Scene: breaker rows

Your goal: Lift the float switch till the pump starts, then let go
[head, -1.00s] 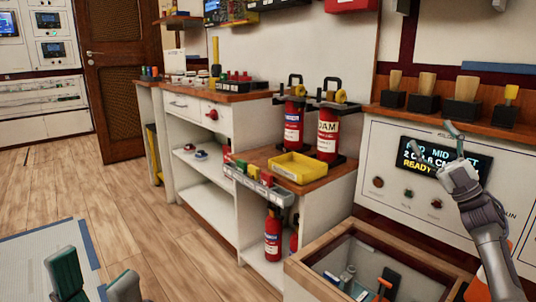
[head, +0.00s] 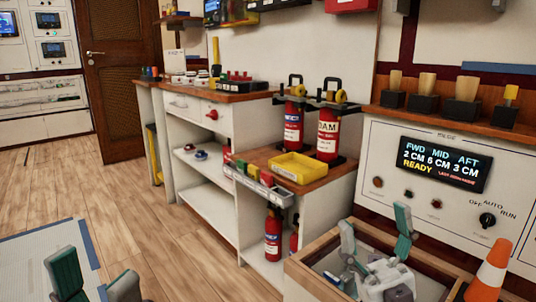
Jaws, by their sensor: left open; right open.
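My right gripper (head: 375,220) is open, low over the wooden-framed box (head: 310,262) at the bottom right. Its body covers much of the opening. No float switch shows clearly now; the small orange-topped part seen earlier inside the box is hidden behind this gripper. The pump panel's display (head: 443,164) is lit, showing FWD, MID and AFT with centimetre readings and READY. A black OFF/AUTO/RUN knob (head: 487,220) sits on the panel beside several small indicators. My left gripper (head: 96,265) is open and empty at the bottom left, over the floor.
An orange and white cone (head: 489,271) stands right of the box. A yellow tray (head: 299,167) and two red extinguishers (head: 327,135) are on the wooden-topped cabinet behind it. Brushes in black holders (head: 462,103) line the ledge above the panel.

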